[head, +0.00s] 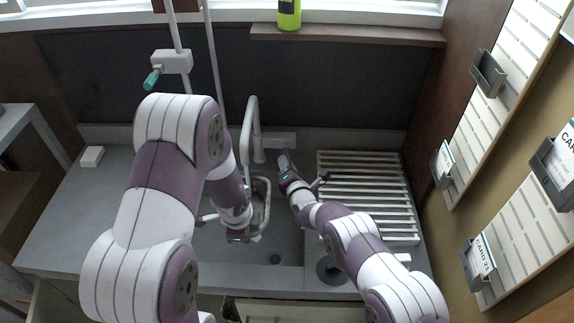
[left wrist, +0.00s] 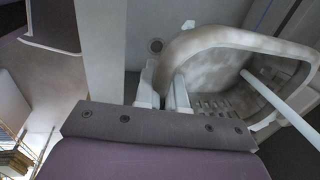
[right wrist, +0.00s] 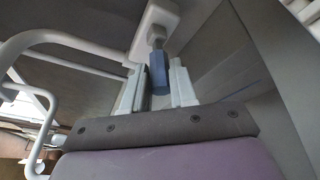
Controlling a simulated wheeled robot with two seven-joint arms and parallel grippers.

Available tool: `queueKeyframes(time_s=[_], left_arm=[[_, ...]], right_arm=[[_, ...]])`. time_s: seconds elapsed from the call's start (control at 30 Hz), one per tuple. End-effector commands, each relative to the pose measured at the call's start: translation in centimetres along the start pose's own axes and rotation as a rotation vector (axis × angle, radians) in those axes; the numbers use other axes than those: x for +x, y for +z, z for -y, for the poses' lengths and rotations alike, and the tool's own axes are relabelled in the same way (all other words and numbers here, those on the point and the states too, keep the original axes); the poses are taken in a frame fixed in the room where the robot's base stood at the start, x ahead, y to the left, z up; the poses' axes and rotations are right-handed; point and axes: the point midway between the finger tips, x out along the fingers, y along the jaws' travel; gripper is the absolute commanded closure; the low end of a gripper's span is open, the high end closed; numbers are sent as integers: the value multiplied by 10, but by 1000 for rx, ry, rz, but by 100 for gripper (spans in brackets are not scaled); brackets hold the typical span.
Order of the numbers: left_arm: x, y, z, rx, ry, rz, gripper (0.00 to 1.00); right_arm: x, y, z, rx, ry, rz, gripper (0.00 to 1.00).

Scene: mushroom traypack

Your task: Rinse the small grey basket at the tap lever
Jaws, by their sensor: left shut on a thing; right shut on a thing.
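The small grey basket (head: 266,212) is over the sink, below the tap spout (head: 248,125). My left gripper (left wrist: 165,88) is shut on the basket's rim; its open inside and slotted bottom (left wrist: 212,104) show in the left wrist view. A pale straight column (left wrist: 280,100) reaches into the basket there; it looks like running water, but I cannot be sure. The tap lever has a blue handle (right wrist: 158,72) on a white mount. My right gripper (right wrist: 157,85) is shut around this handle. In the head view the right gripper (head: 287,172) is beside the spout, at the back wall.
The grey sink (head: 290,280) has a round drain (head: 275,258). A slatted drying rack (head: 370,185) fills the right counter. A white block (head: 92,156) lies on the left counter. A teal-handled valve (head: 152,78) and pipes are at the back. A green bottle (head: 289,14) stands on the ledge.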

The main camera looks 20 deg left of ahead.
Motion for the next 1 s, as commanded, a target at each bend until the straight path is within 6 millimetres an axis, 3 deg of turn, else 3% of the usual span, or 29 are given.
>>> queueKeyframes(time_s=[0.03,0.07,0.1,0.47,0.8,1.0], left_arm=[[0,0,0,0,0,0,100],[0,0,0,0,0,0,100],[0,0,0,0,0,0,100],[0,0,0,0,0,0,100],[0,0,0,0,0,0,100],[0,0,0,0,0,0,100]], right_arm=[[0,1,0,1,0,1,64],[0,1,0,1,0,1,54],[0,0,0,1,0,1,52],[-8,0,0,1,-2,-1,52],[-91,0,0,0,-2,-2,52],[-118,0,0,0,-1,-1,52]])
